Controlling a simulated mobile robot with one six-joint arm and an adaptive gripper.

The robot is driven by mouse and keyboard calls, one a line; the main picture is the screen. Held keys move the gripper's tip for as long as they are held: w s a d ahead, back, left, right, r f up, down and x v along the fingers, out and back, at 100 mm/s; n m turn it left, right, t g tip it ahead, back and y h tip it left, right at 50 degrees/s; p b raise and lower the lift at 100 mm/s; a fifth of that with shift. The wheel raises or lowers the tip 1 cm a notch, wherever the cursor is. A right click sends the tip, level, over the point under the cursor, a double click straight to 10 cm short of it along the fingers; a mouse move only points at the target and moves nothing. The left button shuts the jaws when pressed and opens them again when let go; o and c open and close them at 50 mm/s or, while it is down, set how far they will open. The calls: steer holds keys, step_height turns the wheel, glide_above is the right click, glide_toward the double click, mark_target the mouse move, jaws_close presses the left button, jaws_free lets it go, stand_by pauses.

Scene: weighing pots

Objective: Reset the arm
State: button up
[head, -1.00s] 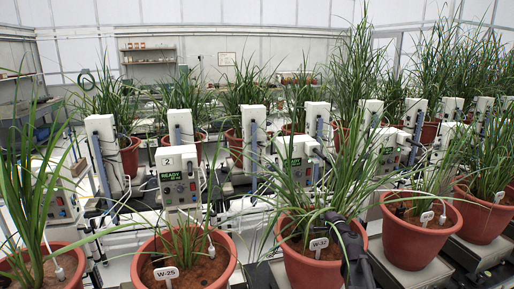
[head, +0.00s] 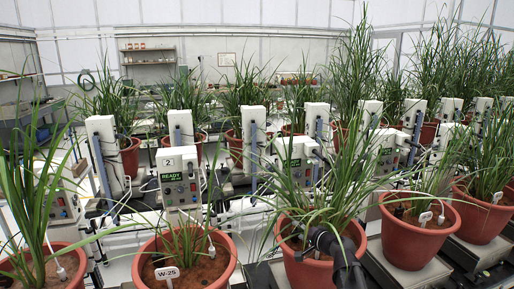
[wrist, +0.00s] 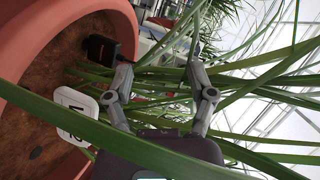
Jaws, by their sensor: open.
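My gripper (head: 316,236) is low in front of the middle terracotta pot (head: 302,270) in the head view, among the lower leaves of its grass plant (head: 318,180). In the wrist view, my gripper (wrist: 160,70) has its two grey fingers spread wide. Long green leaves (wrist: 150,82) pass between and behind the fingers, and others cross in front of the wrist. The pot rim (wrist: 65,20) and brown soil (wrist: 25,70) fill the left of the wrist view. A white label (wrist: 72,112) and a small dark block (wrist: 101,48) are beside the left finger. I see nothing gripped firmly.
The W-25 pot (head: 225,270) stands to the left and another pot (head: 415,240) to the right, both close. A control box marked 2 (head: 180,180) and white columns (head: 103,155) stand behind. Shelves (head: 150,58) are at the far wall. Free room is mainly above the plants.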

steer(key=s+a+f+n+g+h, duration=0.3)
steer(key=s+f+n+g, duration=0.3)
steer(key=s+f+g, duration=0.4)
steer(key=s+d+f+n+g+h+p, duration=0.1)
steer(key=s+d+h, duration=0.4)
steer(key=s, duration=0.6)
steer(key=shift+s+d+f+n+g, duration=0.2)
steer(key=shift+f+n+g, duration=0.2)
steer(key=shift+g, duration=0.3)
